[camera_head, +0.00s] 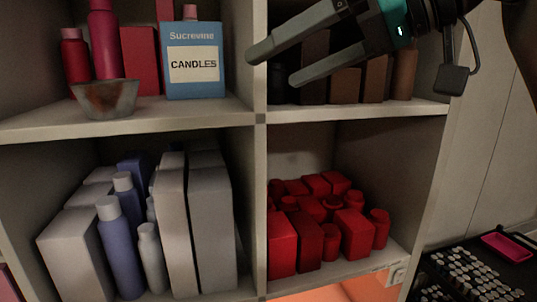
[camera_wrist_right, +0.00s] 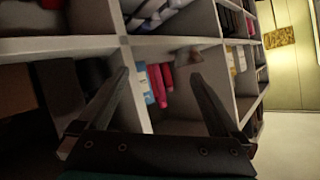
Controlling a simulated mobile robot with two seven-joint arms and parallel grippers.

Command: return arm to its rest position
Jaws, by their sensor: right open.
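My right gripper (camera_head: 275,62) reaches in from the upper right in the head view, in front of the upper shelf compartments. Its two dark fingers are apart with nothing between them. In the right wrist view the open fingers (camera_wrist_right: 160,80) point toward the shelf unit, and the space between them is empty. My left gripper is not in view.
Grey boxes (camera_head: 210,225) fill the lower left, red containers (camera_head: 313,240) the lower right. A dark tray (camera_head: 480,277) with small items is at right.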

